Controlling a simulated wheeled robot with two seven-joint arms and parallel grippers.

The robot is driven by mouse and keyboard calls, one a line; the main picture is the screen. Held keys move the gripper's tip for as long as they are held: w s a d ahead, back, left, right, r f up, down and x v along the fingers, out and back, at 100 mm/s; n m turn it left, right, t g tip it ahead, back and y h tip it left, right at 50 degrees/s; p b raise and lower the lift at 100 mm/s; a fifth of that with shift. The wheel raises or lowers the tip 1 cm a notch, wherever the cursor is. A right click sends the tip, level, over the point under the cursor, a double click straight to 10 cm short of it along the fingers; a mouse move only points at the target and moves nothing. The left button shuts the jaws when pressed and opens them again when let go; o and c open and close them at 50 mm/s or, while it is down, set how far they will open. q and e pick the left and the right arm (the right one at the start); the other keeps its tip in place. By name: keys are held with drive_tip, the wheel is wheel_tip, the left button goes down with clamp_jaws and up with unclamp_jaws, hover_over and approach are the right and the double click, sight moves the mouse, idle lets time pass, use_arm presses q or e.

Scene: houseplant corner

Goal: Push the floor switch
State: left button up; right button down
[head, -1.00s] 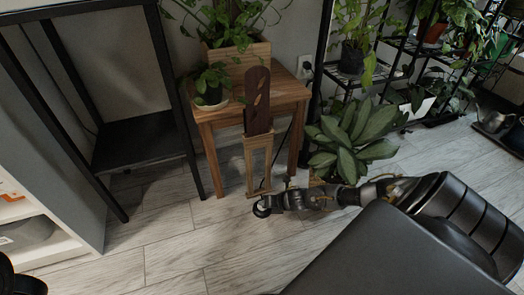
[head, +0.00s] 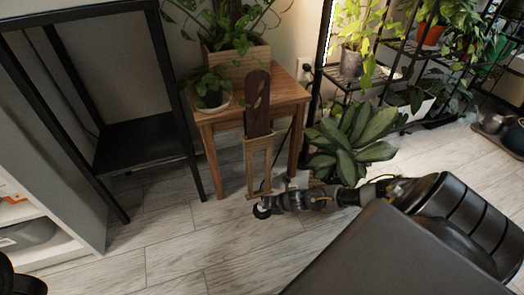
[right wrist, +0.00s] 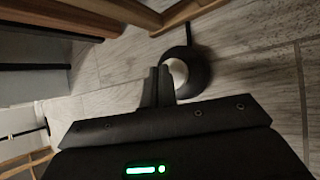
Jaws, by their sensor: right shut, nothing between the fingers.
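The floor switch (head: 260,212) is a small round dark disc on the floor in front of the wooden stool. In the right wrist view the switch (right wrist: 199,76) shows as a dark ring with a pale centre. My right gripper (head: 270,204) reaches in from the right, low over the floor at the switch, and partly covers it. In the right wrist view its fingers (right wrist: 160,72) are together and empty, with their tips at the switch's left edge. I cannot tell whether they touch it.
A leafy plant (head: 350,140) stands close behind my right arm. A black metal stand (head: 150,140) is at left, a plant shelf at right. The floor (head: 190,250) in front is clear.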

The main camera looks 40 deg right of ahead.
drive_tip(key=shift+r+p, duration=2.95)
drive_tip(key=shift+r, duration=0.15)
drive_tip(key=shift+f, duration=0.1)
